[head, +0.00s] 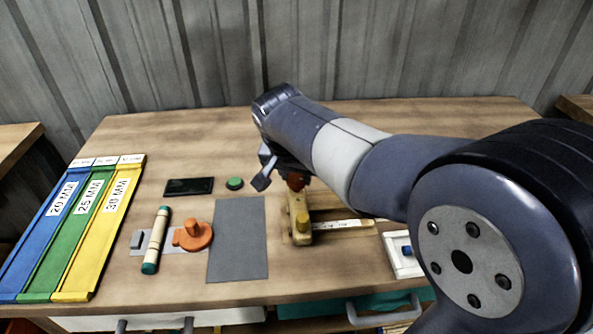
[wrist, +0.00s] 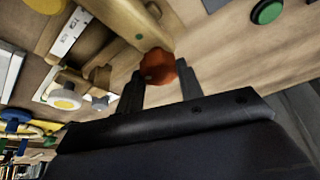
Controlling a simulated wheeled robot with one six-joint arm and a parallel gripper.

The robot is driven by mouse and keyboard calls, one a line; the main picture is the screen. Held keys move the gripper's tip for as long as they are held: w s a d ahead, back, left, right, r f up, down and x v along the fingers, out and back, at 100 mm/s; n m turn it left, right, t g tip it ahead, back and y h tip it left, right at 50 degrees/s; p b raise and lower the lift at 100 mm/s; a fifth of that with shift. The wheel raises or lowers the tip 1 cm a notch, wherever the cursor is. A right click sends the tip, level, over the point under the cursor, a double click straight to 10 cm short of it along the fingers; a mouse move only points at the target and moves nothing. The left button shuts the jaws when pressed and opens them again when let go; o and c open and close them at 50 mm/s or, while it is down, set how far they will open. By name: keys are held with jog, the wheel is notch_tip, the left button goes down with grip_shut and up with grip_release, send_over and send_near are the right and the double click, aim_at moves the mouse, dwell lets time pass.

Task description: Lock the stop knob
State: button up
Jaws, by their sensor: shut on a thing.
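The red stop knob (head: 296,181) sits at the far end of a wooden bending fixture (head: 300,215) right of the table's middle. In the wrist view the faceted red knob (wrist: 157,66) lies between the two dark fingertips. My gripper (wrist: 158,82) is shut on it. In the head view my gripper (head: 284,176) reaches down over the far end of the fixture, and my arm hides part of it. The turning angle of the knob cannot be told.
A ruler (head: 343,225) runs right from the fixture. Coloured size trays (head: 95,235) line the left edge.

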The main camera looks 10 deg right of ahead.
jog(key=m, duration=0.2)
jog(key=m+g+h, duration=0.1)
jog(key=m, duration=0.1)
jog(key=shift+w+a+m+p, duration=0.1)
jog(key=shift+a+m+p, duration=0.05)
jog(key=shift+m+p, duration=0.15)
jog(key=m+g+h, duration=0.1)
jog(key=m, duration=0.3)
jog(key=shift+p, duration=0.4)
jog(key=shift+m+g, duration=0.3)
jog(key=o, duration=1)
jog(key=shift+a+r, duration=0.1)
jog(key=p+v, duration=0.1)
jog(key=v, duration=0.9)
jog(key=shift+a+r, duration=0.2)
jog(key=shift+a, duration=0.05)
